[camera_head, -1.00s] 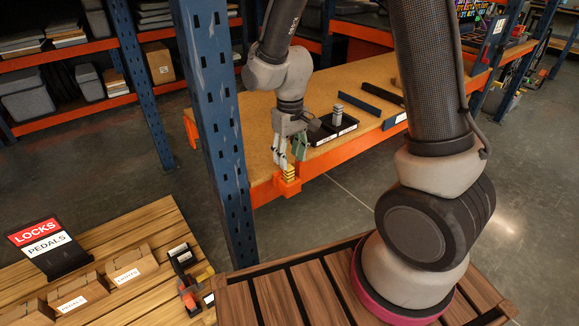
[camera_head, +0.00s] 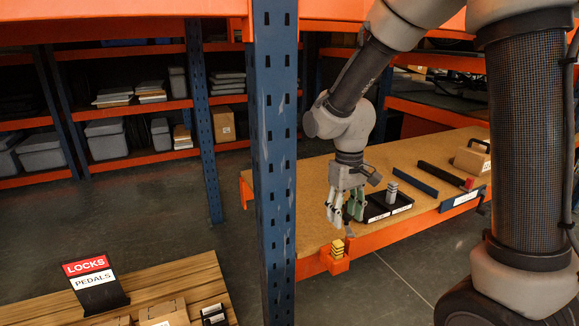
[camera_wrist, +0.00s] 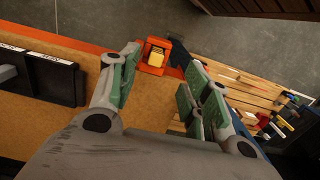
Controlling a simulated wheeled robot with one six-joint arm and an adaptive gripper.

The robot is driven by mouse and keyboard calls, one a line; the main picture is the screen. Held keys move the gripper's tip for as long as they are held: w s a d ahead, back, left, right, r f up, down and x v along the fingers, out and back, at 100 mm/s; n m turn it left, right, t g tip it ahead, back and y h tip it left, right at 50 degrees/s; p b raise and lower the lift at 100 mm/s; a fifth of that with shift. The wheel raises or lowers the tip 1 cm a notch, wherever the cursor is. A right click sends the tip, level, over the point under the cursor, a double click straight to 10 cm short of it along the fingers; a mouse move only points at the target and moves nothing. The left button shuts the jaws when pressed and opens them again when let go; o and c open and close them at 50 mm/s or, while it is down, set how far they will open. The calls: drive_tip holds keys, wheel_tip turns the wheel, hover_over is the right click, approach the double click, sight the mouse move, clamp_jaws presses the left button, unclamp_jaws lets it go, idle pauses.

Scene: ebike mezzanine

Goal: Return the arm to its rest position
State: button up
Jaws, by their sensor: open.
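My gripper (camera_head: 345,208) hangs from my arm over the front left part of the shelf table (camera_head: 308,205), fingers pointing down. In the wrist view my gripper (camera_wrist: 160,95) has its green-padded fingers wide apart with nothing between them. An orange holder (camera_head: 336,262) with a yellow and black striped piece (camera_head: 338,247) is fixed at the table's front edge, below and apart from the fingers. The holder (camera_wrist: 154,55) also shows beyond the fingertips in the wrist view.
A black tray (camera_head: 388,205) with a grey stacked part (camera_head: 392,192) lies right of my gripper. A blue upright post (camera_head: 273,160) stands close on the left. A wooden pallet (camera_head: 190,285) with a locks and pedals sign (camera_head: 93,283) is lower left. Shelves fill the back.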

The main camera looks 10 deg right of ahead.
drive_tip(key=s+d+r+m+t, duration=0.3)
drive_tip(key=s+d+r+t, duration=0.1)
drive_tip(key=s+d+r, duration=1)
drive_tip(key=s+r, duration=0.2)
drive_tip(key=s, duration=0.1)
drive_tip(key=shift+s+d+r+m+t, duration=0.15)
drive_tip(key=shift+s+d+m+t, duration=0.15)
drive_tip(key=shift+m+t, duration=0.1)
